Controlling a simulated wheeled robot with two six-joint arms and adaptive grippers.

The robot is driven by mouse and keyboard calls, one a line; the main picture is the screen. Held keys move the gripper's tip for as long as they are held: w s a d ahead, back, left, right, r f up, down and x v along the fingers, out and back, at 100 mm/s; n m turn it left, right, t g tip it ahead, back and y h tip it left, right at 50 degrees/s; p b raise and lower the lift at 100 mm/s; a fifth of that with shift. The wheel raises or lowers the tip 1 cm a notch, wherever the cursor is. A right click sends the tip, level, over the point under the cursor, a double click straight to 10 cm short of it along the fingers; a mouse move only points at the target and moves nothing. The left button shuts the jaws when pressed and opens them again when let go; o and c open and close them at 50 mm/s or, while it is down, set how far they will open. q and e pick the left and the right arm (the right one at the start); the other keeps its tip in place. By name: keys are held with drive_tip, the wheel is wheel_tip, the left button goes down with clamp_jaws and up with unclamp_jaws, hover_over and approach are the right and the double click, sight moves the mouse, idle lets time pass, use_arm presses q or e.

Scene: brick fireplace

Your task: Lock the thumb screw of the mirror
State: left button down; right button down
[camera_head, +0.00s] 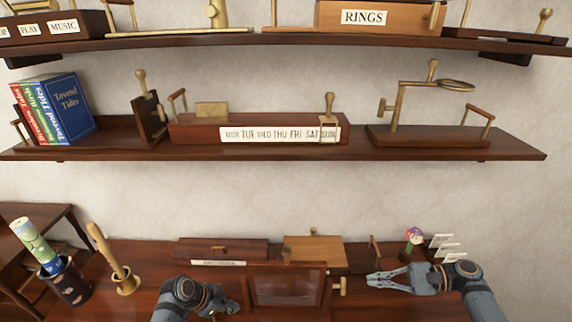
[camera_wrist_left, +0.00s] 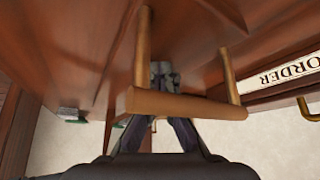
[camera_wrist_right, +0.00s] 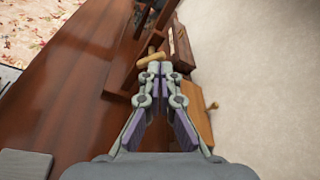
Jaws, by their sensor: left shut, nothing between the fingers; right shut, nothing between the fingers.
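The mirror (camera_head: 287,284) is a dark wood frame around a glassy panel, standing on the desk at the front middle in the head view. Its thumb screw (camera_head: 340,286), pale wood with a crossbar, sticks out from its right side. My right gripper (camera_head: 372,280) is shut and empty just right of the thumb screw, pointing at it. In the right wrist view the thumb screw (camera_wrist_right: 150,60) lies just beyond the shut fingertips (camera_wrist_right: 153,68); contact cannot be told. My left gripper (camera_head: 233,307) is shut and empty, left of the mirror. In the left wrist view a wooden handle bar (camera_wrist_left: 185,104) partly hides its fingers.
On the desk, a long dark box (camera_head: 222,248) and a lighter box (camera_head: 314,251) stand behind the mirror. A colourful figure (camera_head: 413,240) and small cards (camera_head: 448,248) stand behind my right gripper. Shelves hang above.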

sight(339, 286)
drive_tip(key=shift+d, duration=0.15)
drive_tip(key=s+a+f, duration=0.1)
drive_tip(key=s+a, duration=0.2)
drive_tip(key=a, duration=0.3)
drive_tip(key=shift+f, duration=0.15)
idle(0.6)
drive_tip(key=shift+w+f, duration=0.35)
drive_tip(key=shift+w, duration=0.2)
idle(0.8)
drive_tip(key=shift+w+r, duration=0.35)
drive_tip(key=shift+w, duration=0.05)
idle(0.4)
drive_tip(key=shift+w+r, duration=0.25)
drive_tip(key=shift+w, duration=0.4)
